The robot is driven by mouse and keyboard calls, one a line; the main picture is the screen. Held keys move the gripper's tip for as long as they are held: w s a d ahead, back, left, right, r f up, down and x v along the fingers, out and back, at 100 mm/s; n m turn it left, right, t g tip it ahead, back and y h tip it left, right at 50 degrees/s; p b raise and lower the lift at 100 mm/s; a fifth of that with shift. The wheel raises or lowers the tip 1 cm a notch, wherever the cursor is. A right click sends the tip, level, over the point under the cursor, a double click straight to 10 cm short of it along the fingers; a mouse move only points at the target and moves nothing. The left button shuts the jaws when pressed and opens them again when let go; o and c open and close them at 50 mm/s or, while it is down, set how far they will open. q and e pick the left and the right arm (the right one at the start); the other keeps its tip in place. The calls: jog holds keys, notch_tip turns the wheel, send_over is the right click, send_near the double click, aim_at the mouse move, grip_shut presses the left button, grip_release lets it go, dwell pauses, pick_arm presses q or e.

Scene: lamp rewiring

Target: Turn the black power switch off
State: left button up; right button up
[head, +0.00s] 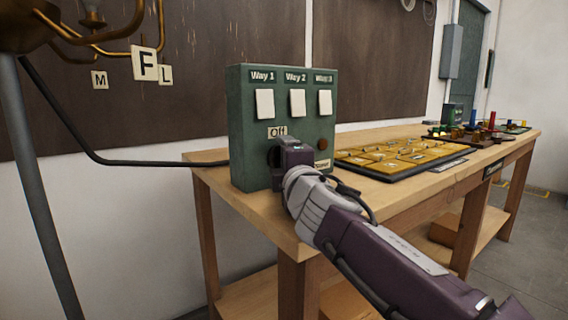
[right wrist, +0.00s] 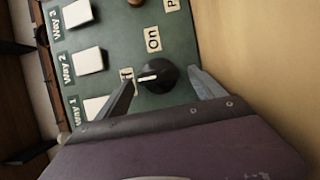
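The black power switch (right wrist: 162,85) is a round knob on a green switch box (head: 243,110). In the right wrist view its white mark points left, toward a label partly hidden by a finger and ending in "f". The "On" label (right wrist: 153,39) lies above the knob there. In the head view the "Off" label (head: 278,131) shows just above my right gripper (head: 284,153), which hides most of the knob. My right gripper's fingers (right wrist: 162,78) are open, one on each side of the knob, with a clear gap on the right side. My left gripper is out of view.
The box stands on a wooden workbench (head: 215,180) and carries three white rocker switches (head: 297,102). A black tray (head: 372,170) of yellow pieces lies to its right. A black cable (head: 140,162) runs to the box.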

jog(key=v, duration=0.9)
jog(key=shift+d, duration=0.1)
